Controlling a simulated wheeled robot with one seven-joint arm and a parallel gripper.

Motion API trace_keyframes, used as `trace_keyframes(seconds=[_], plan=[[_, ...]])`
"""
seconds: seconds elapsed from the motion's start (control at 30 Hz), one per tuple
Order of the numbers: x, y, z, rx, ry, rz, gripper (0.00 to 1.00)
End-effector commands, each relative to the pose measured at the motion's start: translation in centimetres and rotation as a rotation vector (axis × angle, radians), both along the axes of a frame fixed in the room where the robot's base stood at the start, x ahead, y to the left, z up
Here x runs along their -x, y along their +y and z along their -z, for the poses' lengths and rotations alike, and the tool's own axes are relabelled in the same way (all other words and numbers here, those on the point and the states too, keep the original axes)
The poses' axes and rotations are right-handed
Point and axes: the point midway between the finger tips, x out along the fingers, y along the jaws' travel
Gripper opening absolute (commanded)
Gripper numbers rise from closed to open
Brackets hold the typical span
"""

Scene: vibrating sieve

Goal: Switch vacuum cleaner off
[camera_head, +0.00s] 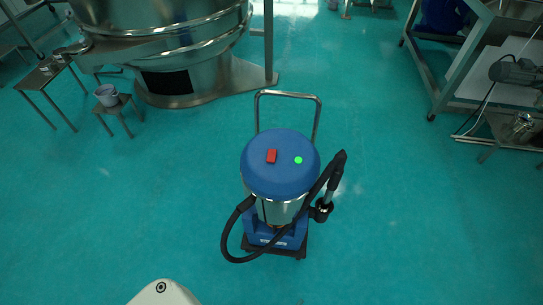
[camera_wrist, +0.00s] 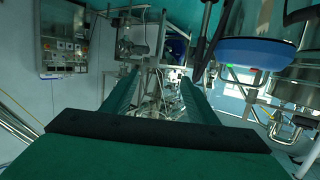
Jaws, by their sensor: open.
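The vacuum cleaner (camera_head: 258,178) stands upright on the floor in the middle of the head view, with a blue domed lid, steel drum and black hose. A red switch (camera_head: 271,156) sits on the lid, left of a bright green round light (camera_head: 298,160). The head view does not show my gripper.
A tall handle (camera_head: 288,95) rises behind the vacuum's lid. A large steel sieve machine (camera_head: 175,50) stands at the upper left, near a stool with a bucket (camera_head: 107,94). A steel frame (camera_head: 440,75) stands at the right. The green floor around the vacuum is clear.

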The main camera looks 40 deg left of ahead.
Motion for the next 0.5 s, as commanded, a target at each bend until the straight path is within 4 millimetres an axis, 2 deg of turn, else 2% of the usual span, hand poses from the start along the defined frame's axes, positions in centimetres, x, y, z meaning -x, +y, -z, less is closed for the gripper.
trace_keyframes(seconds=[0.03,0.2,0.23,0.5], plan=[[0.0,0.0,0.0,0.0,0.0,0.0,0.44],[-0.7,0.5,0.3,-0.005,-0.005,-0.015,0.03],[-1.1,0.7,0.5,-0.006,-0.007,-0.021,0.0],[-5.8,4.0,2.5,-0.026,-0.027,-0.114,0.0]])
